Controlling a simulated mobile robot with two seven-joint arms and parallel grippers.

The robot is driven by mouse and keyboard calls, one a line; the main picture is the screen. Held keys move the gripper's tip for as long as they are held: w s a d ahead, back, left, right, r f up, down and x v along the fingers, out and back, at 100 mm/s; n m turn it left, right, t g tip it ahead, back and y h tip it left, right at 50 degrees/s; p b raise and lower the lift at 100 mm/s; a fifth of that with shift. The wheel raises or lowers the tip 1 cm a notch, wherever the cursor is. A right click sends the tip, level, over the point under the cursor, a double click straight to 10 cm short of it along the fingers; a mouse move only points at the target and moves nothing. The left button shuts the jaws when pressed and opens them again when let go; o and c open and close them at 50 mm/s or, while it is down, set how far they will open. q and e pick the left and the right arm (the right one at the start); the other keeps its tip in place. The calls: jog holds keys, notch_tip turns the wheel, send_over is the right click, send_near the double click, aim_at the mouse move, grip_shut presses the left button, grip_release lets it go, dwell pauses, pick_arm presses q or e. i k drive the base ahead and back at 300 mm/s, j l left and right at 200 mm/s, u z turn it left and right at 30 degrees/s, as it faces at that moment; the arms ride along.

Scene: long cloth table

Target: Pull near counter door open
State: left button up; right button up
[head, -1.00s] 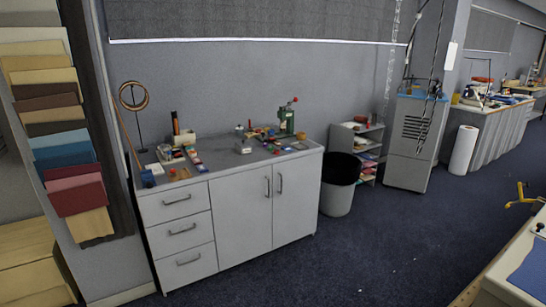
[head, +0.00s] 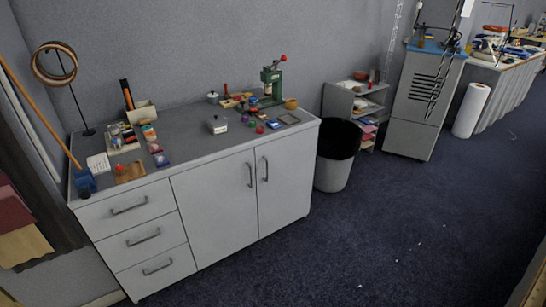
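A grey-white counter (head: 185,192) stands against the wall in the head view. It has several drawers on its left and two doors on its right, all shut. The left door (head: 212,215) has a vertical bar handle (head: 250,174) near its right edge. The right door (head: 283,192) has a similar handle (head: 265,168) near its left edge, so the two handles sit side by side. Neither of my grippers shows in the head view.
Small tools, boxes and a green press (head: 272,82) stand on the counter top. A black-lined bin (head: 334,165) stands just right of the counter, with a small shelf (head: 340,103) and a grey cabinet (head: 412,110) beyond.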

aim_at(284, 166)
jog(key=i+l, duration=0.1)
jog(key=i, duration=0.35)
jog(key=i+l+u, duration=0.1)
jog(key=i, duration=0.35)
jog(key=i+l, duration=0.1)
jog(key=i, duration=0.3)
jog(key=i+l+u, duration=0.8)
jog(key=l+u, duration=0.3)
jog(key=i+l+u, duration=0.1)
jog(key=l+u, duration=0.35)
jog(key=l, duration=0.25)
jog(key=l+u, duration=0.6)
jog(key=l, duration=0.2)
jog(key=k+l+u, duration=0.15)
jog(key=l, duration=0.2)
